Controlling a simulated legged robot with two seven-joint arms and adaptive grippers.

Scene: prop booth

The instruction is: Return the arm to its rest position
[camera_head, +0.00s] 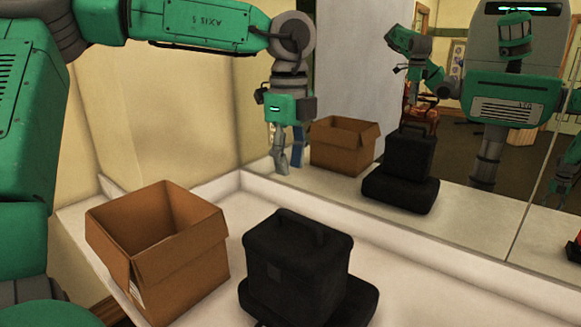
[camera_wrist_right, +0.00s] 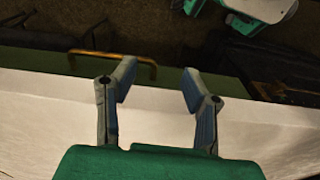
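My left arm (camera_head: 215,28) comes in from the upper left, raised, with its forearm reaching across the picture. My left gripper (camera_head: 289,162) hangs down near the mirror above the back of the white counter. Its fingers look apart, with nothing between them. My right gripper (camera_wrist_right: 158,78) shows in the right wrist view. Its two fingers are spread, with nothing between them, over the edge of a pale surface (camera_wrist_right: 45,110). My right arm itself is not directly visible in the head view.
An open cardboard box (camera_head: 185,262) stands on the white counter (camera_head: 430,290). A brass handle (camera_wrist_right: 115,56) shows beyond the counter edge.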

